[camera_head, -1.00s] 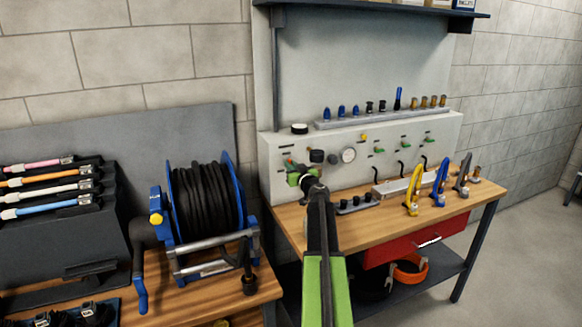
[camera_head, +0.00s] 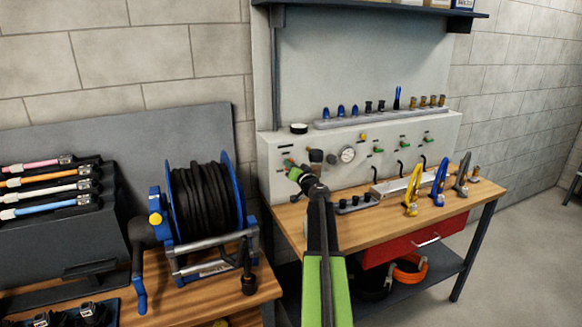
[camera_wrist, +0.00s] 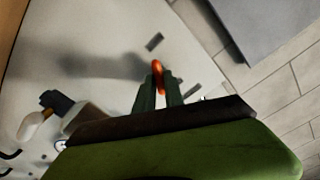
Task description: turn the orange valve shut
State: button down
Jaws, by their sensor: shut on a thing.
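The orange valve handle (camera_wrist: 157,75) shows in the wrist view between the two dark fingers of my gripper (camera_wrist: 158,92). The fingers are shut on it, and its far end sticks out past their tips. The valve sits on the pale panel (camera_wrist: 95,30). In the head view my gripper (camera_head: 291,167) is at the left end of the panel's front face, and only a small orange-red bit of the valve shows by the fingertips. The valve's base is mostly hidden by the fingers.
A dark knob (camera_head: 316,156) and a round gauge (camera_head: 347,155) sit just right of my gripper. Green-handled valves (camera_head: 404,142) are further right. A black hose reel (camera_head: 203,205) stands at the left. Yellow, blue and grey clamp-like tools (camera_head: 440,185) stand on the bench.

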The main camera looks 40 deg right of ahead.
jog(key=m, duration=1.1)
jog(key=shift+s+d+f+m, duration=0.1)
jog(key=shift+d+f+m, duration=0.05)
jog(key=shift+f+m, duration=0.15)
dwell(0.4)
jog(key=c, duration=1.5)
grip_release()
jog(key=shift+o, duration=0.2)
jog(key=v, duration=1.7)
jog(key=shift+s, duration=0.2)
